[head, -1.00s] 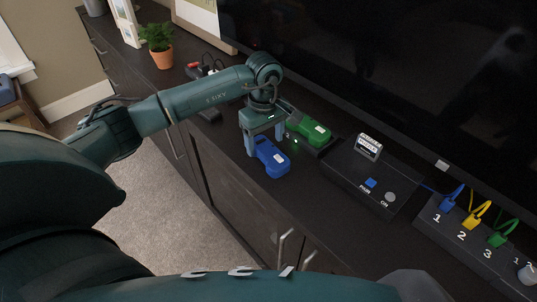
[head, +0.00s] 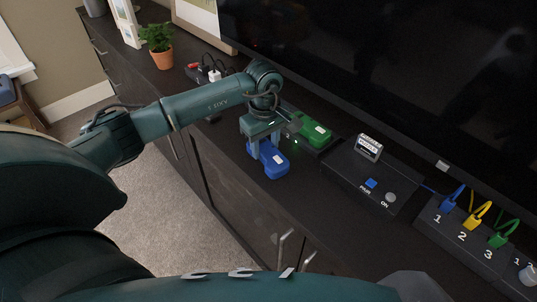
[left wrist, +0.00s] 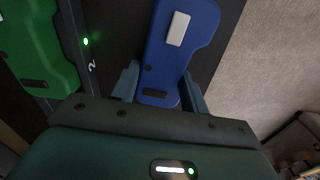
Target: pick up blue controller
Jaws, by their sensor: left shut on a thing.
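The blue controller (head: 271,160) has a white label and is at the front part of the dark cabinet top, beside the green controller. My left gripper (head: 267,148) comes down over its near-left end and is shut on it. In the left wrist view the blue controller (left wrist: 176,45) sits between the two fingers (left wrist: 160,92), one on each side. I cannot tell whether it touches the cabinet top or is slightly lifted. My right gripper is not in view.
A green controller (head: 314,130) rests in a dark dock close by on the right. A black box (head: 375,182) with buttons and a numbered panel (head: 466,235) with coloured cables stand further right. The television (head: 390,70) is behind, and a potted plant (head: 158,42) is at left.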

